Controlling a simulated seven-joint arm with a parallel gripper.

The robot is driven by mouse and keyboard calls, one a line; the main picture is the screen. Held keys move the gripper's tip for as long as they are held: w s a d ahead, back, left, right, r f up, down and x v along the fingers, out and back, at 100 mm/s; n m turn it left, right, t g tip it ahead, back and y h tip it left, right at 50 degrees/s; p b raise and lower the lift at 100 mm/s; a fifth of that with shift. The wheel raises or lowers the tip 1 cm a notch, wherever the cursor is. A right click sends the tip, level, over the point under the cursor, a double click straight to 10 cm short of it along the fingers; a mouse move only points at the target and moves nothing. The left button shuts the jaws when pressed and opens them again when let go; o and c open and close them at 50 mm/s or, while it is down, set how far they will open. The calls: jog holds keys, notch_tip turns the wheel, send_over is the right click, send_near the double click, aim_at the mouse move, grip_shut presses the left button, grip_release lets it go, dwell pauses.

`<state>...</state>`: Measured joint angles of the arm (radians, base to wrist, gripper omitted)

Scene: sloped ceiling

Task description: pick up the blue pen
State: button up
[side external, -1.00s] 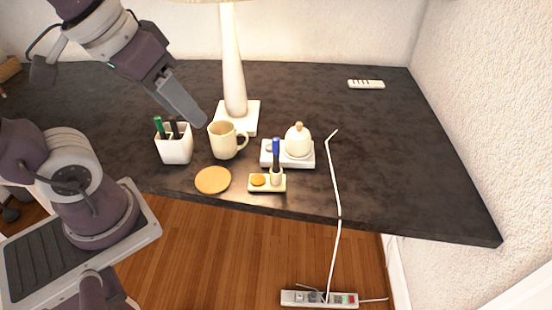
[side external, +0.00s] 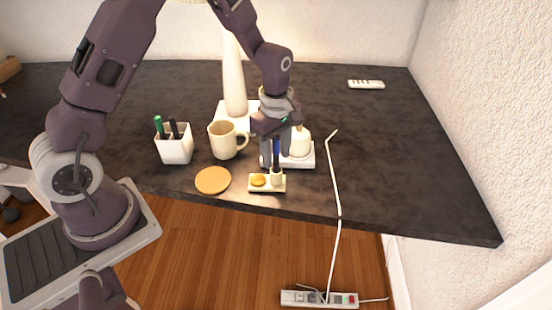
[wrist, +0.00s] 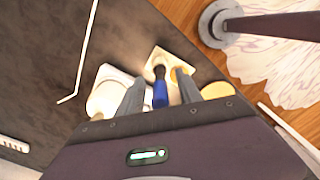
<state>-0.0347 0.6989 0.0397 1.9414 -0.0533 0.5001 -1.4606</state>
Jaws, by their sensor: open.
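The blue pen (side external: 277,146) stands upright in a small holder on a little white tray (side external: 253,187) near the table's front edge. In the wrist view the blue pen (wrist: 160,93) shows its blue end toward me, with a dark part beyond. My gripper (side external: 275,158) is open and points down from above, with a finger on either side of the pen. In the wrist view my gripper (wrist: 160,76) has the pen between its fingers, with gaps showing. The fingers hide part of the pen in the side view.
An orange item (side external: 258,180) lies on the tray. A white lidded pot (side external: 299,143) stands close behind to the right. A cream mug (side external: 222,141), round coaster (side external: 213,180), white pen cup (side external: 175,149) and lamp (side external: 234,75) are to the left. A white cable (side external: 334,180) runs at right.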

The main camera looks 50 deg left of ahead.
jog(key=shift+f, duration=0.4)
grip_shut()
notch_tip(320, 180, up, 10)
jog(key=shift+r, duration=0.1)
